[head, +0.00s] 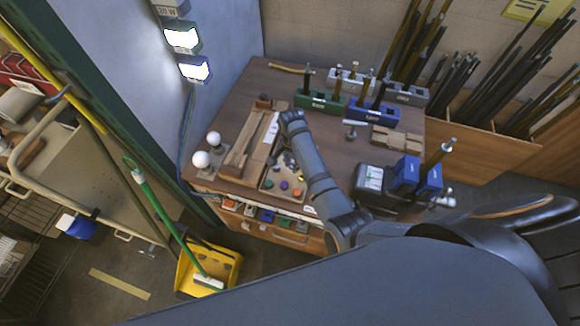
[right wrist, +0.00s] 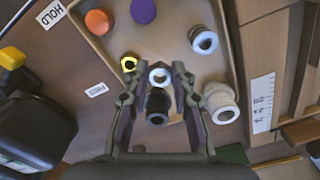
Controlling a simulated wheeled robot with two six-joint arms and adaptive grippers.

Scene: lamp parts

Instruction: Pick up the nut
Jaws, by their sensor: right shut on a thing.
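My right gripper (right wrist: 156,72) is low over a shallow wooden parts tray (right wrist: 112,43). A pale ring with a bluish hole, which looks like the nut (right wrist: 160,76), sits between its fingertips, and the gripper is shut on it. A black cylindrical part (right wrist: 157,105) shows just below the ring, also between the fingers; I cannot tell whether it touches them. In the head view my right arm reaches over the bench to the tray (head: 268,190), and the nut is too small to make out there. My left gripper is not in view.
The tray also holds a yellow ring (right wrist: 129,62), an orange cap (right wrist: 98,22), a purple cap (right wrist: 143,10) and white sockets (right wrist: 203,40). Green (head: 320,103) and blue (head: 372,114) holders stand behind. Two white bulbs (head: 201,160) stand at left.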

